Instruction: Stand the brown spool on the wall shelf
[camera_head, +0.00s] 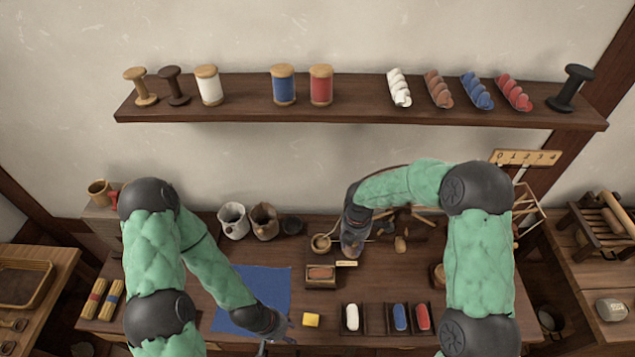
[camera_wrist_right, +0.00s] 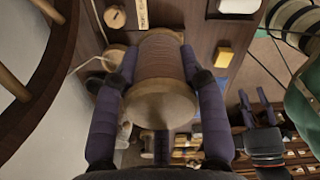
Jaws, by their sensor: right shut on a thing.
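The brown spool (camera_wrist_right: 162,60), wound with brown thread between pale wooden ends, is between the two fingers of my right gripper (camera_wrist_right: 160,90) in the right wrist view. In the head view my right gripper (camera_head: 352,240) is over the back of the workbench, below the shelf, and its wrist hides the spool. The wall shelf (camera_head: 350,115) holds a bare pale spool, a bare dark spool, and white, blue (camera_head: 284,84) and red (camera_head: 321,85) thread spools. My left gripper (camera_head: 277,342) is low at the bench's front, its fingers apart with nothing seen between them.
The shelf has bare gaps between the white and blue spools and right of the red one. Several twisted skeins (camera_head: 439,89) and a black spool (camera_head: 570,88) fill its right part. The bench holds pots (camera_head: 233,221), a blue cloth (camera_head: 255,290), a yellow block (camera_head: 311,320) and small trays.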

